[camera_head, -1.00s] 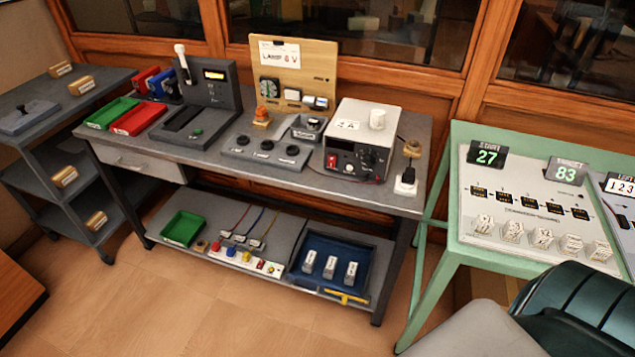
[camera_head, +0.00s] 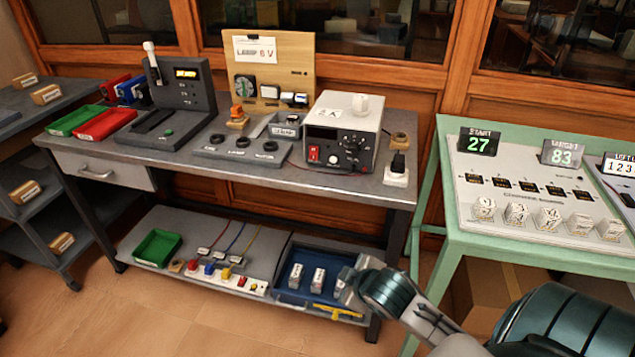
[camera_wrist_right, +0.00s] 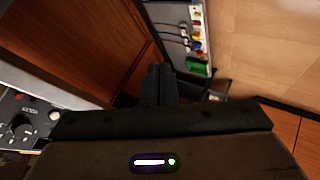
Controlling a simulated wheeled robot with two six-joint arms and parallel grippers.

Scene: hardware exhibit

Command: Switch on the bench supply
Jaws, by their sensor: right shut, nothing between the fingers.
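The bench supply (camera_head: 342,133), a white-topped box with a dark front panel, stands at the right end of the grey workbench. Its red switch (camera_head: 314,153) is at the lower left of the panel, beside knobs and a dark display. Part of the supply's front panel (camera_wrist_right: 22,130) shows at the left edge of the right wrist view. My right gripper (camera_head: 350,282) is low in front of the bench, below and apart from the supply. In the right wrist view its dark fingers (camera_wrist_right: 160,85) are together and empty. My left gripper is not in view.
The workbench (camera_head: 215,172) also holds a dark device with a lit display (camera_head: 186,73), red and green trays, and a wooden lamp board (camera_head: 273,60). A white block with a black plug (camera_head: 397,172) is right of the supply. A green table (camera_head: 452,225) stands right.

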